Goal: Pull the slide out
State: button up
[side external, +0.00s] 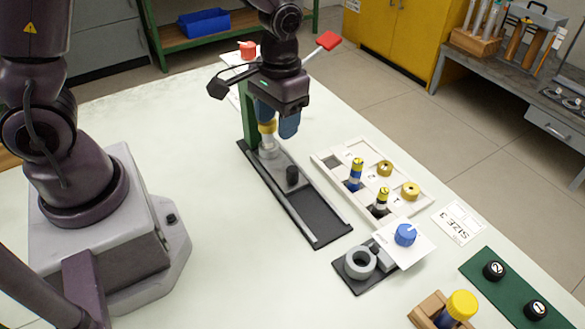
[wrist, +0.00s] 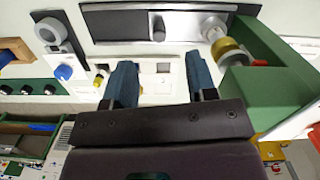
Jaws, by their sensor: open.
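The slide (side external: 272,165) is a grey plate with an upright black knob (side external: 292,177). It sits in the green-press end of a long dark track (side external: 322,215), whose front part is bare. In the wrist view the slide (wrist: 185,24) and its knob (wrist: 158,30) show at the top, beyond my fingertips. My gripper (side external: 277,128) has blue fingers pointing down, apart and empty, close to the green press (side external: 247,115) and above the track. The wrist view shows my gripper (wrist: 162,72) with a clear gap between the fingers. A brass-coloured piece (side external: 267,127) stands over the slide's press end, partly hidden by my fingers.
A white tray (side external: 330,161) beside the track holds blue-and-yellow rods and brass rings. A blue dial (side external: 405,234), a grey ring fixture (side external: 360,263) and a wooden block with a yellow-capped rod (side external: 460,305) stand nearer. A red-ended lever (side external: 328,41) sticks out behind my gripper.

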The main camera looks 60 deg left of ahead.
aim_at(293, 169)
jog(key=shift+n+t, duration=0.4)
jog(key=shift+n, duration=0.3)
jog(key=w+f, duration=0.1)
jog(key=f, duration=0.3)
jog(key=w+f, duration=0.1)
jog(key=f, duration=0.4)
jog(key=w+f, duration=0.1)
jog(key=f, duration=0.4)
jog(key=shift+f, duration=0.1)
jog(key=shift+d, duration=0.1)
grip_shut()
